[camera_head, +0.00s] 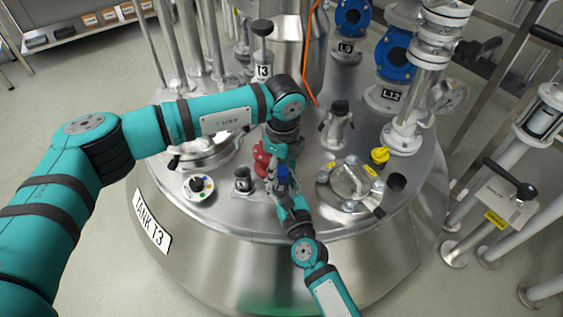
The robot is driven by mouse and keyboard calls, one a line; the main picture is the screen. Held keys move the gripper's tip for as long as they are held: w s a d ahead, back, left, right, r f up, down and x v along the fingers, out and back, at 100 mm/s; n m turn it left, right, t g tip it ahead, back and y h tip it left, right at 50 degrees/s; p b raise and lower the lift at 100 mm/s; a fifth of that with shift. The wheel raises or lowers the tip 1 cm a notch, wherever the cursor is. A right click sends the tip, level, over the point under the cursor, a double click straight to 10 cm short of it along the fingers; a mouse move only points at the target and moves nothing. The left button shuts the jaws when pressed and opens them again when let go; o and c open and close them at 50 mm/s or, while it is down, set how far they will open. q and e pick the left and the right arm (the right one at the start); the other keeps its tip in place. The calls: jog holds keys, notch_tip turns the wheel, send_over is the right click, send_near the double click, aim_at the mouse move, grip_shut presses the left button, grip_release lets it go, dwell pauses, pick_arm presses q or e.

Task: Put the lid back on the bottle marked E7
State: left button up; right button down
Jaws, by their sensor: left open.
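My left arm reaches in from the left and bends down at the wrist, so that its gripper (275,160) is low over the tank top near its front middle. This gripper is open. My right arm comes up from the bottom, and its gripper (284,188) is close in front of the left one; its fingers are too small and covered to read. A small blue part (282,172) shows between the grippers, and I cannot tell what it belongs to. I can read no E7 mark, and cannot make out the bottle or its lid for certain.
The steel tank top (225,213) is crowded. A red part (261,160), a small dark-topped fitting (243,180) and a round button panel (198,187) are left of the grippers. A clamped hatch (352,181), a yellow cap (380,156) and a black cap (397,182) are right.

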pick_arm(q)
jog(key=shift+c, duration=0.3)
pick_arm(e)
jog(key=shift+s+f, duration=0.15)
jog(key=shift+f, duration=0.25)
pick_arm(q)
grip_shut()
jog(key=shift+o, duration=0.5)
grip_release()
jog(key=shift+r, duration=0.1)
jog(key=shift+s+r, duration=0.15)
jog(key=shift+r, duration=2.05)
jog(key=o, duration=0.6)
jog(key=shift+c, duration=0.2)
notch_tip(320, 180, up, 12)
jog(key=shift+s+d, duration=0.15)
jog(key=shift+s, duration=0.1)
